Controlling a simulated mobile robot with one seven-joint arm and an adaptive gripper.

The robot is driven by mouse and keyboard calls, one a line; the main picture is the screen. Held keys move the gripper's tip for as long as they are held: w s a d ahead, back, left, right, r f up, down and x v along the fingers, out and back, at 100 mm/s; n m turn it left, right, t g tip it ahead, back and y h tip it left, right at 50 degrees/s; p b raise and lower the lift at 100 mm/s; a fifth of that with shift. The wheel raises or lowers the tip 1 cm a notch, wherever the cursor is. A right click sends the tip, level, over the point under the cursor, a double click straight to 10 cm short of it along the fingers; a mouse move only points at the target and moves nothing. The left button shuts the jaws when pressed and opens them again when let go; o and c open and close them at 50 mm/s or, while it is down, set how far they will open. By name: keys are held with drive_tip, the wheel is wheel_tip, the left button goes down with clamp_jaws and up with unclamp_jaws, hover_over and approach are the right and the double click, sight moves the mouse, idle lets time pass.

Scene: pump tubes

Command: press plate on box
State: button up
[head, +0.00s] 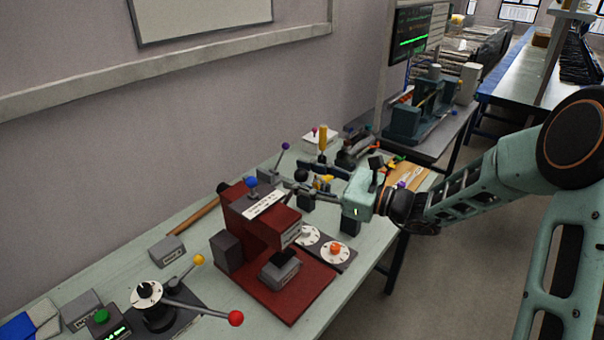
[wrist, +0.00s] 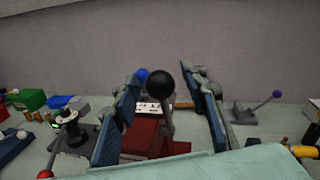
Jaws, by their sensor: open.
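A red press (head: 262,225) stands on a red base on the bench, with a white label on its top; it also shows in the wrist view (wrist: 146,136). A small grey labelled box (head: 281,272) sits on the base beneath the press head, a dark part just above it. I cannot tell whether they touch. A lever with a black ball (wrist: 161,84) rises at the press. My gripper (head: 290,190) is open at the upper right of the press. In the wrist view the ball appears between its blue finger pads, with gaps on both sides.
A blue knob (head: 251,182) stands on the press. Two white dials (head: 320,243) lie to its right. A rotary handle with a red ball (head: 236,318) is in front. A purple-knobbed lever (head: 285,147) and a yellow-handled tool (head: 323,138) stand behind. The wall runs behind the bench.

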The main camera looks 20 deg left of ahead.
drive_tip(key=shift+c, duration=0.5)
clamp_jaws()
drive_tip(key=shift+f, duration=0.15)
